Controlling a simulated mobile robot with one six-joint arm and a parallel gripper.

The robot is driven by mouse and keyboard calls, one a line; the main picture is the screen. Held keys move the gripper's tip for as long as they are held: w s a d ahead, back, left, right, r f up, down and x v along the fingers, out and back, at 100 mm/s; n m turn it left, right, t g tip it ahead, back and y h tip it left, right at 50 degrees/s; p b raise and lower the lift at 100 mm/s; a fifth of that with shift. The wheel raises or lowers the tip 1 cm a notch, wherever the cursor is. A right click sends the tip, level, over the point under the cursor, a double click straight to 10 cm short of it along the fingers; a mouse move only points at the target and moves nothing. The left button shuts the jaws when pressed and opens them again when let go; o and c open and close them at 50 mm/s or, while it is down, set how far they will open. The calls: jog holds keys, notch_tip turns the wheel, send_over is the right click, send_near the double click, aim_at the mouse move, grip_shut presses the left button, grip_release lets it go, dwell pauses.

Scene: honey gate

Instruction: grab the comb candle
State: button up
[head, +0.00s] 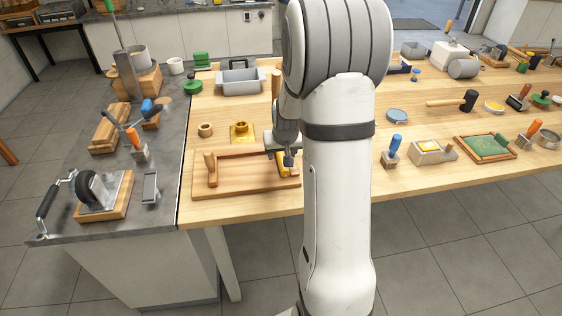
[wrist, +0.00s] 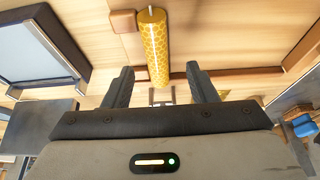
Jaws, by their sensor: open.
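The comb candle (wrist: 154,45) is a yellow cylinder with a honeycomb pattern and a pale wick line. In the wrist view its near end shows between the two fingers of my gripper (wrist: 159,72), with gaps on both sides. My gripper is open and holds nothing. In the head view my gripper (head: 288,160) is low over the right end of a wooden board (head: 235,185). A yellow piece of the candle (head: 282,170) shows beside the fingers there; my arm and gripper hide part of it.
A grey tray (head: 240,82) is farther back. A blue-handled tool (head: 391,150) stands right of my arm.

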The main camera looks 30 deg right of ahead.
aim_at(282, 159)
jog(key=x, duration=0.4)
jog(key=shift+s+d+f, duration=0.1)
jog(key=shift+d+f, duration=0.05)
jog(key=shift+d, duration=0.05)
jog(key=c, duration=1.1)
